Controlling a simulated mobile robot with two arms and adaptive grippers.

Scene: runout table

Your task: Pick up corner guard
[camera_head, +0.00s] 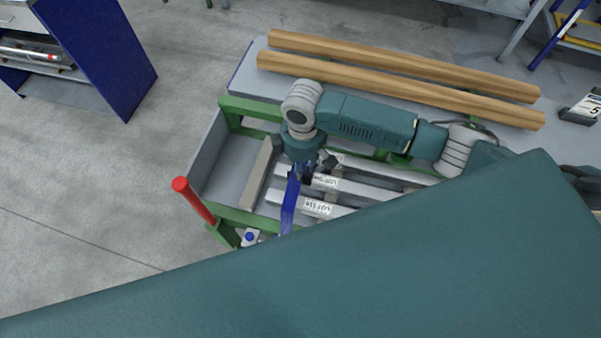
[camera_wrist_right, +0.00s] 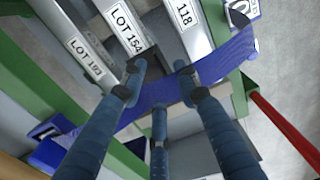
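Part of the guard is hidden by the fingers. My left gripper is not in view.
Labelled metal bars (camera_head: 318,207) lie in a green-framed runout table (camera_head: 240,217). A red handle (camera_head: 194,200) rises at its front left corner. Two wooden beams (camera_head: 400,66) lie along the back. A blue cabinet (camera_head: 100,55) stands left. A large teal part of mine hides the front right.

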